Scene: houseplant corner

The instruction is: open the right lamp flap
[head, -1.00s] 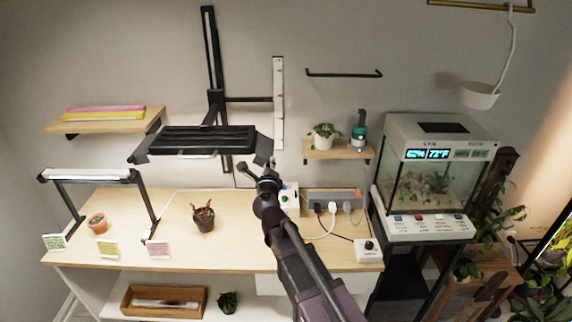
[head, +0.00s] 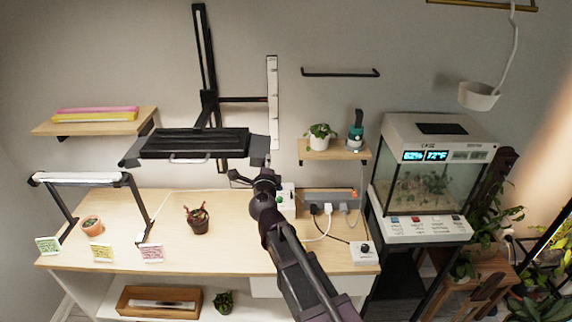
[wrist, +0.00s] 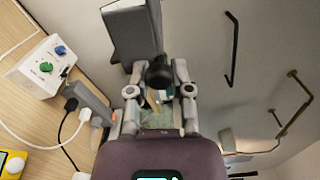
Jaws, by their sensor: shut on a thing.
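The black lamp (head: 195,143) hangs over the table on a wall rail. In the wrist view, a grey panel (wrist: 130,35), which looks like the right flap, ends near a round black knob (wrist: 160,73). My gripper (wrist: 160,91) has a finger on each side of the knob and is shut on it. In the head view my gripper (head: 250,178) is just below the right flap; the knob is not clear there.
A power strip (head: 330,201) with plugs and a white control box (head: 284,196) lie below my gripper. A small shelf (head: 334,150) with a potted plant is to the right. A terrarium (head: 430,185) stands farther right.

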